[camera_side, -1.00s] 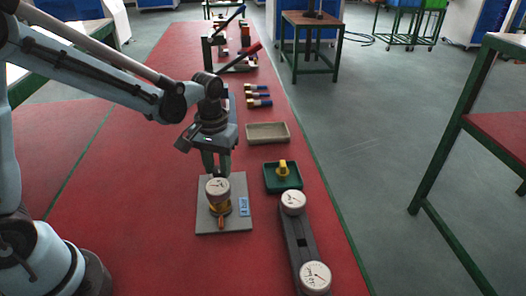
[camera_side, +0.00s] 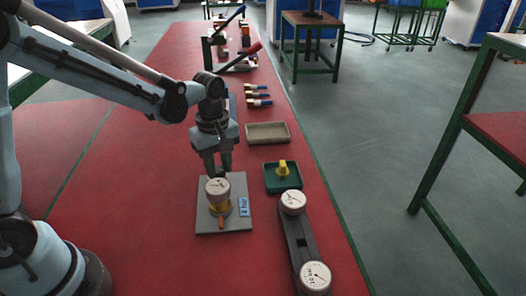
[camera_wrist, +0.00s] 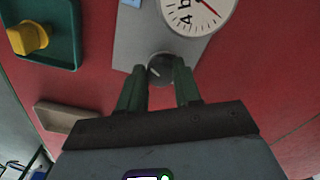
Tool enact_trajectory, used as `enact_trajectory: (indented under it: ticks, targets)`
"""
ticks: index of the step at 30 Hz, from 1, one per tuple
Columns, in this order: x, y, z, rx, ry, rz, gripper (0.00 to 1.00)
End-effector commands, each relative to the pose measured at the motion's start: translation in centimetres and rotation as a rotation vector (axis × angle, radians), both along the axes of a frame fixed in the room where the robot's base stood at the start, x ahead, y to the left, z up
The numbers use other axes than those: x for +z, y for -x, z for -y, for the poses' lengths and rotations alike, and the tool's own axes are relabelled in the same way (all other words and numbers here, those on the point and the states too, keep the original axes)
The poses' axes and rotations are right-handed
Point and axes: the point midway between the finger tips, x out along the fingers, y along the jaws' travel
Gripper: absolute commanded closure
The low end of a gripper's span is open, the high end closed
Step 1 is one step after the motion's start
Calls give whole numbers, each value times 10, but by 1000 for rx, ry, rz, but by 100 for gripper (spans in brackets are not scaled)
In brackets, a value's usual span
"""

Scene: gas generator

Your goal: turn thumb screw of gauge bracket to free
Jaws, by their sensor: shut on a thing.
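In the wrist view the gauge dial (camera_wrist: 195,12) shows at the top. The dark round thumb screw (camera_wrist: 160,69) with a pale line on its face sits just below the dial. My gripper (camera_wrist: 160,80) has its two green-grey fingers on either side of the screw, shut on it. In the side view my gripper (camera_side: 217,170) is behind the gauge, which hides the screw.
A green tray (camera_side: 270,183) with a yellow part (camera_side: 283,168) stands right of the plate. A beige tray (camera_side: 268,140) lies behind it. A dark stand with two gauges (camera_side: 315,277) is at the front right. The table left of the plate is clear.

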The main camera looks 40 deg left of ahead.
Motion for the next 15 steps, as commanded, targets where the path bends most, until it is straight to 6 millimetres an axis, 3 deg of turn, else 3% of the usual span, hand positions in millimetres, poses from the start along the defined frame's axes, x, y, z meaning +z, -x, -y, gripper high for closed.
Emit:
enact_trajectory:
  ticks: [15]
  targets:
    - [0, -1, 0, 395, 0, -1, 97]
